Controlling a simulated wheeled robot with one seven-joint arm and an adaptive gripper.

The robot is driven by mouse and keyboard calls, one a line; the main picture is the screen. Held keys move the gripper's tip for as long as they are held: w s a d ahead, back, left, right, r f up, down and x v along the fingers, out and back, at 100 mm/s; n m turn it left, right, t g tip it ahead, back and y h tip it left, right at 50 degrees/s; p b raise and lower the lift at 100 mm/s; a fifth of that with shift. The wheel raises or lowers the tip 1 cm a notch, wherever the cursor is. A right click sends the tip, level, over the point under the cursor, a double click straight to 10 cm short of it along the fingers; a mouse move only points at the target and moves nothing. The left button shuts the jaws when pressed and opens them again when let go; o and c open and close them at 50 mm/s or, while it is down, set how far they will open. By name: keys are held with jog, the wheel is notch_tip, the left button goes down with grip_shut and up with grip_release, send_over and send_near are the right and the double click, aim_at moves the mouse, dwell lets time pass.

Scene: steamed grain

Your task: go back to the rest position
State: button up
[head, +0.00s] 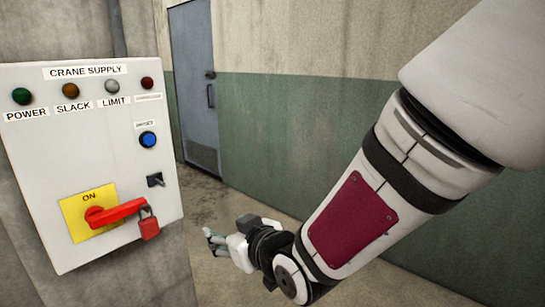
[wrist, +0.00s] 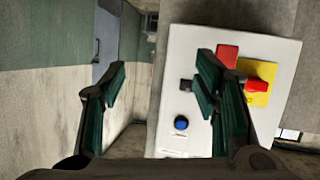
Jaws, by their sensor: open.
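My gripper (head: 213,240) is at the end of my arm, low in the middle of the head view, to the right of the crane supply panel (head: 105,160) and apart from it. In the wrist view my gripper (wrist: 160,72) shows two dark green fingers spread wide with nothing between them. The panel's red switch handle (head: 115,213) lies across a yellow plate (head: 75,205) marked ON. A red padlock (head: 149,226) hangs at the handle's right end. In the wrist view the padlock (wrist: 228,54) shows beyond the right finger.
A blue button (head: 148,139), a small black switch (head: 155,180) and several indicator lamps are on the panel. A grey-blue door (head: 195,80) stands in the wall behind. The floor (head: 215,205) between panel and green-and-beige wall looks clear.

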jog(key=s+d+r+m+g+h, duration=0.1)
jog(key=d+h, duration=0.1)
jog(key=d, duration=0.4)
jog(key=s+d+r+m+h, duration=0.1)
jog(key=d+r+m+h, duration=0.15)
jog(key=d, duration=0.35)
jog(key=s+d+r+m+g+h+p, duration=0.1)
jog(key=s+d+m+g+h, duration=0.1)
jog(key=s+d, duration=0.6)
jog(key=s+d+r+m+g+h+p, duration=0.1)
jog(key=s+d+m+g+h, duration=0.1)
jog(key=s+d, duration=0.6)
jog(key=s+m+g, duration=0.1)
jog(key=s, duration=0.6)
jog(key=shift+d+r+g, duration=0.25)
jog(key=shift+r+g, duration=0.15)
jog(key=shift+s, duration=0.1)
